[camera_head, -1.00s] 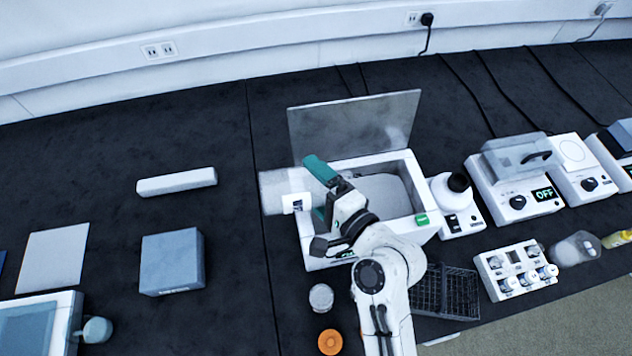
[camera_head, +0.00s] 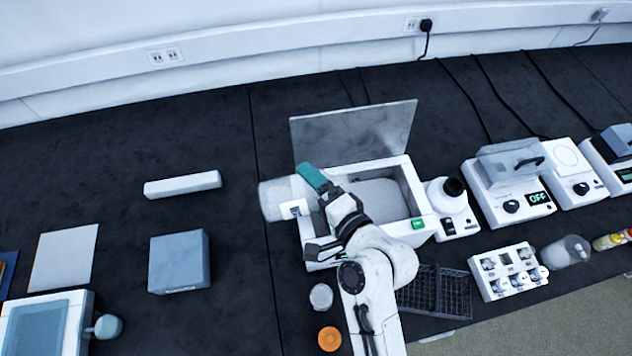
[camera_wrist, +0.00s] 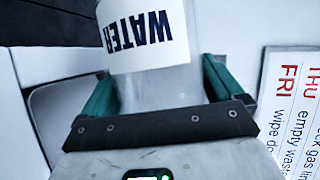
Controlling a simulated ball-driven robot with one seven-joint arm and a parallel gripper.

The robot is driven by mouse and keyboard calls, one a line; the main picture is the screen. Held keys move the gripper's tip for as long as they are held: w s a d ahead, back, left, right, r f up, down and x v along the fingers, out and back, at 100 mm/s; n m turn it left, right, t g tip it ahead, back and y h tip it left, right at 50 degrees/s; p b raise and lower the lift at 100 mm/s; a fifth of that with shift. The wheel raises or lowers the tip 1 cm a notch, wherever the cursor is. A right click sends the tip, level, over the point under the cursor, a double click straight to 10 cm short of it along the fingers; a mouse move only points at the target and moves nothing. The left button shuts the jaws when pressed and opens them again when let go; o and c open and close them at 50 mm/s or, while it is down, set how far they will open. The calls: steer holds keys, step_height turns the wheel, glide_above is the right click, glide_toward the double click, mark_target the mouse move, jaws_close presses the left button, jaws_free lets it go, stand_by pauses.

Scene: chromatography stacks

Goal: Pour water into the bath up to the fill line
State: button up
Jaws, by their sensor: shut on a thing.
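The bath (camera_head: 408,172) is a white open-topped box with its clear lid (camera_head: 352,134) raised at the back. A green button shows on its front right. My gripper (camera_head: 312,190) is over the bath's left side, shut on a clear bottle (camera_head: 273,200). The bottle is tilted to near level, its end sticking out left past the bath wall. The wrist view shows the bottle (camera_wrist: 160,88) between the teal fingers (camera_wrist: 160,85), with its "WATER" label upside down. The fill line and the water level cannot be made out.
A white device with a black top (camera_head: 453,187) stands close to the bath's right. A black rack (camera_head: 440,290), a white vial holder (camera_head: 507,272) and an orange cap (camera_head: 330,338) lie in front. A blue-grey box (camera_head: 179,262) stands left, with clear bench between.

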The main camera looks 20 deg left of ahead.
steer(key=shift+r+n+p, duration=0.3)
steer(key=shift+r+p, duration=0.45)
steer(key=shift+p, duration=0.15)
steer(key=shift+s+a+r+n+h, duration=0.1)
steer(key=shift+a+r+n+h, duration=0.05)
steer(key=shift+r+n+h, duration=0.75)
steer(key=shift+r, duration=0.05)
